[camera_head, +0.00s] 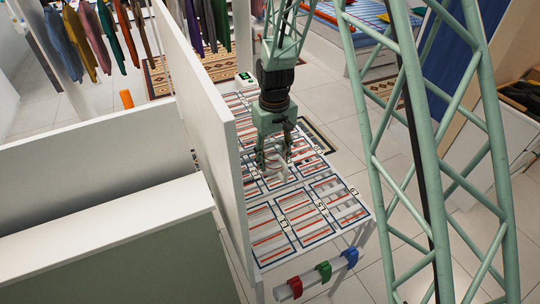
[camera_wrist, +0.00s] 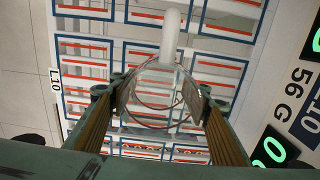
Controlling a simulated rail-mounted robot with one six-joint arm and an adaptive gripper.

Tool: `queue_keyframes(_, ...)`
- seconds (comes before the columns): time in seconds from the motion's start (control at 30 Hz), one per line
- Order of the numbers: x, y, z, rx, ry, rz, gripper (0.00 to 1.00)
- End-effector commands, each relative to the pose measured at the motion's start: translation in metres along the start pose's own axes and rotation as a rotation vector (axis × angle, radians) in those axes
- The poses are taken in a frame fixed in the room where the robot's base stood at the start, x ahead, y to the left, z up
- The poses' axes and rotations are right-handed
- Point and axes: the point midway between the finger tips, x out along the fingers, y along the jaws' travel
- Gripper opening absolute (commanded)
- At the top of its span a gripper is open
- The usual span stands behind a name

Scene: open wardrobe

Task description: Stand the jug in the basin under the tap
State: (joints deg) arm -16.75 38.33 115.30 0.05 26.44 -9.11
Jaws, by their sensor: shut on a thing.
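My gripper (camera_head: 276,165) points down over the slatted table in the head view. In the wrist view its two fingers (camera_wrist: 160,95) are on either side of a clear, round-rimmed vessel, which looks like the jug (camera_wrist: 150,98), and are shut on it. A white rounded bar (camera_wrist: 172,35) extends from the vessel's far side; it may be its handle. In the head view the vessel is small and pale between the fingers, and I cannot tell whether it touches the table. I can make out no basin or tap.
The white table (camera_head: 262,262) has numbered, blue-framed panels with red stripes. A tall white panel (camera_head: 205,110) stands along its left side. Red (camera_head: 295,288), green (camera_head: 324,271) and blue (camera_head: 350,257) clips sit on the front rail. A green-lit display (camera_wrist: 274,148) is at right in the wrist view.

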Motion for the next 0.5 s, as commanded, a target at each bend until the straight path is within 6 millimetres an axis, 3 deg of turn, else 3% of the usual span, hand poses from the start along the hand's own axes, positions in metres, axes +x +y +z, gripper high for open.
queue_keyframes(0.2, 0.003, 0.009, -0.034, 0.0, 0.002, 0.0, 0.32)
queue_keyframes(0.5, 0.005, 0.014, -0.052, 0.0, 0.001, 0.0, 0.32)
